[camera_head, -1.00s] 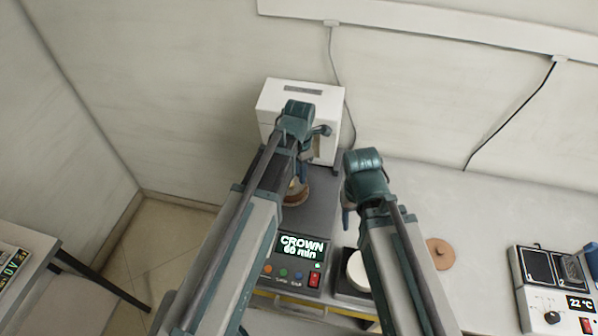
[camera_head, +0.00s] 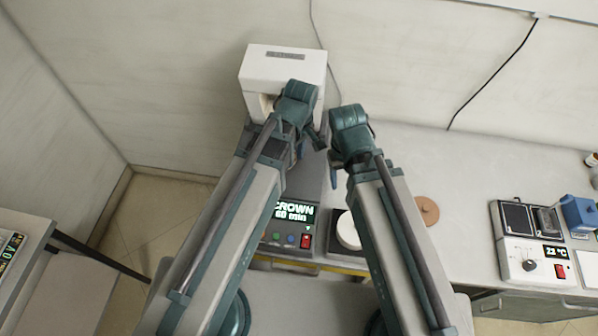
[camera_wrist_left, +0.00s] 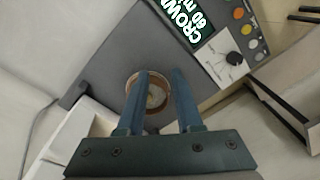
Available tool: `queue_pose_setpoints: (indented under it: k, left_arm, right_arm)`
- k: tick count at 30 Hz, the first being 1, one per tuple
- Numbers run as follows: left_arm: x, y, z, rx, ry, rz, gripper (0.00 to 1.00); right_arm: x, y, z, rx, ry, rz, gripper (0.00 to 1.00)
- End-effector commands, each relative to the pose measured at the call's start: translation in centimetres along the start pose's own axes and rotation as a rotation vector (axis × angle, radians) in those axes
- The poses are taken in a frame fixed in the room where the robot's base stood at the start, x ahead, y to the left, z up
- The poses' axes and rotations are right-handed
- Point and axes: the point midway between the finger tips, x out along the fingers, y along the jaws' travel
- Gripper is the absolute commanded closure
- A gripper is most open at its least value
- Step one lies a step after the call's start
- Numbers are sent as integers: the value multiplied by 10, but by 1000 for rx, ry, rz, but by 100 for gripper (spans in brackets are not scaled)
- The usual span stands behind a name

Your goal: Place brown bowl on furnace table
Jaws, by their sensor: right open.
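The brown bowl (camera_wrist_left: 157,94), round with a lighter inside, sits on the grey furnace table (camera_wrist_left: 110,72) in the left wrist view. My left gripper (camera_wrist_left: 160,72) is open over it, with one finger crossing the bowl's face and the other at its right side. I cannot tell whether the fingers touch it. In the head view my left arm hides the bowl, and the left gripper's fingers (camera_head: 300,148) are mostly hidden. My right gripper (camera_head: 333,178) hangs open and empty, right of the furnace table (camera_head: 307,186).
A white furnace box (camera_head: 285,70) stands at the back. A display panel (camera_head: 292,213) reads CROWN 60 min. A white round piece (camera_head: 347,230) on a dark base, a brown disc (camera_head: 427,210) and a hotplate device (camera_head: 530,258) are to the right.

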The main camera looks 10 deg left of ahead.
Motion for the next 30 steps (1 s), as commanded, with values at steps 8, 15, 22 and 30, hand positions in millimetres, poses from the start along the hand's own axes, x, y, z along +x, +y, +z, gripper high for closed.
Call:
queue_pose_setpoints:
  k: [8, 15, 22, 30]
  left_arm:
    - [-1, -22, 36, 740, 11, -29, 66]
    - [-1, -32, 50, 1123, 8, -49, 66]
    - [-1, -34, 53, 1208, 7, -53, 66]
    - [4, -33, 53, 1205, 7, -52, 66]
  right_arm:
    - [0, 0, 0, 0, 0, 0, 42]
    - [0, 0, 0, 0, 0, 0, 42]
    - [0, 0, 0, 0, 0, 0, 42]
    - [5, 0, 0, 0, 0, 0, 42]
